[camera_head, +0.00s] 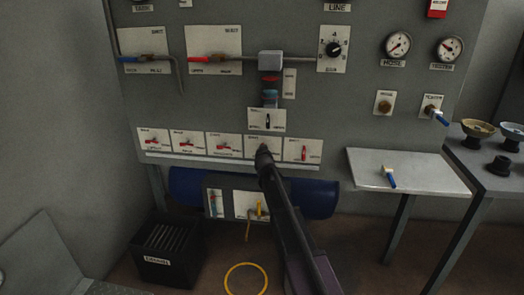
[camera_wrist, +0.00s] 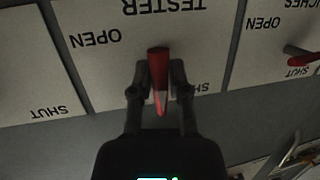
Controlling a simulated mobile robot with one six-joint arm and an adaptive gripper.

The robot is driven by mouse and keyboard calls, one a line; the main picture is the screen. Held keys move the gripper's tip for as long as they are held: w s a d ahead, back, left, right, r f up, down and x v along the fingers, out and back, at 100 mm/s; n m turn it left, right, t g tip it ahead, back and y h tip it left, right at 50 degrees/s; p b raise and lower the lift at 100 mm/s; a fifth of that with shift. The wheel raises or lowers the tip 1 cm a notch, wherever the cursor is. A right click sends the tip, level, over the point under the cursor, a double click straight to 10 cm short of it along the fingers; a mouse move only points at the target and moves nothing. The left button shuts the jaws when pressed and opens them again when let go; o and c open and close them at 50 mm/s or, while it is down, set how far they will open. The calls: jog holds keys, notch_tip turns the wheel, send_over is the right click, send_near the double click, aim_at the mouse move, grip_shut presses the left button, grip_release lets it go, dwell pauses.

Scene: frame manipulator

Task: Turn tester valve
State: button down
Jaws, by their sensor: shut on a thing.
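The tester valve's red handle (camera_wrist: 157,62) shows in the wrist view, where the picture is upside down. Its pale plate (camera_wrist: 112,72) reads TESTER, with OPEN and SHUT marks, the latter partly hidden behind a finger. My gripper (camera_wrist: 160,88) is shut on the red handle, one dark finger on each side. The handle runs lengthwise down between the fingers in that view. In the head view, my gripper (camera_head: 263,154) reaches the fourth plate (camera_head: 257,142) of the lower row and hides its handle.
Neighbouring plates carry red levers: a sideways one on the left (camera_head: 223,150) and an upright one on the right (camera_head: 303,153). A ledge (camera_head: 190,160) runs below the row. A blue tank (camera_head: 320,198) lies beneath. A side shelf (camera_head: 405,172) stands right, a dark crate (camera_head: 168,250) lower left.

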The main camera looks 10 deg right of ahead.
jog(key=shift+w, duration=0.1)
dwell(0.4)
jog(key=c, duration=0.6)
grip_release()
